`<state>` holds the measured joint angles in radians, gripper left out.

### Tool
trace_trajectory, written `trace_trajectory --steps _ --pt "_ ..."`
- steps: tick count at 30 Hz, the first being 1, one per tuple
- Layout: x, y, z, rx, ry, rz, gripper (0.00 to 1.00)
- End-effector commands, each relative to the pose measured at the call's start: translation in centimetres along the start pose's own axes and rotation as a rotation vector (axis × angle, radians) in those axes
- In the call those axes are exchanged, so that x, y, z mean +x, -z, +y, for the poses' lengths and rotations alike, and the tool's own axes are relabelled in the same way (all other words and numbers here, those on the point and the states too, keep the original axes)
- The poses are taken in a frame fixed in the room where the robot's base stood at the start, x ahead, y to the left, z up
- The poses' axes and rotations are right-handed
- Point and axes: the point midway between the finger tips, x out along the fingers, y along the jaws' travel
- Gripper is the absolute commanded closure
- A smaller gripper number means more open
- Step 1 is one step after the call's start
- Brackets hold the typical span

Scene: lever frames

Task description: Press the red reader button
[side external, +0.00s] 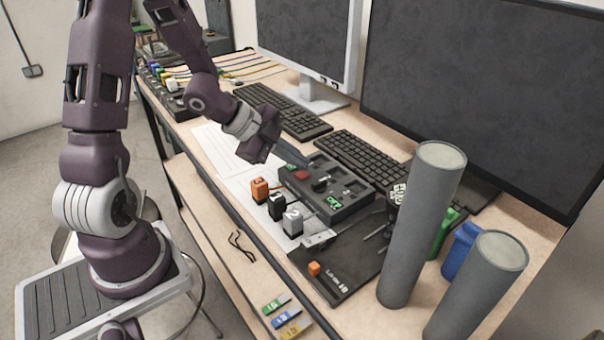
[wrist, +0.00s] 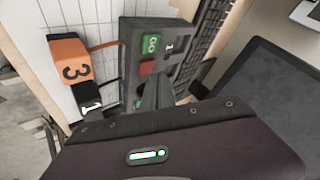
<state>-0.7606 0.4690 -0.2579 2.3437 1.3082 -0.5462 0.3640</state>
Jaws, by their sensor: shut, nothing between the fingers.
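The red button (side external: 301,176) sits on the dark grey control box (side external: 350,206), beside a green button (side external: 290,168). In the wrist view the red button (wrist: 147,68) is just below the green button marked GO (wrist: 151,44). I cannot tell whether the tips touch the box; the lower part of the box is partly hidden behind my gripper.
Orange (side external: 259,188), black (side external: 277,206) and grey (side external: 292,221) numbered blocks stand in front of the box. A keyboard (side external: 358,160) lies behind it. Tall grey cylinders (side external: 420,230) stand to the right. White paper (side external: 222,150) covers the desk at left.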

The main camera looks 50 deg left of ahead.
Motion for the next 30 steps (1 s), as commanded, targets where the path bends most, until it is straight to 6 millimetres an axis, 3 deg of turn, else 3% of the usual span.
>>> trace_trajectory --steps 10,24,30 --pt "-0.2 0.2 -0.2 0.001 0.002 0.001 1.0" --pt "-3.3 2.5 -2.5 0.005 0.003 0.001 1.0" --pt "-3.6 2.6 -2.6 0.001 0.001 0.0 1.0"
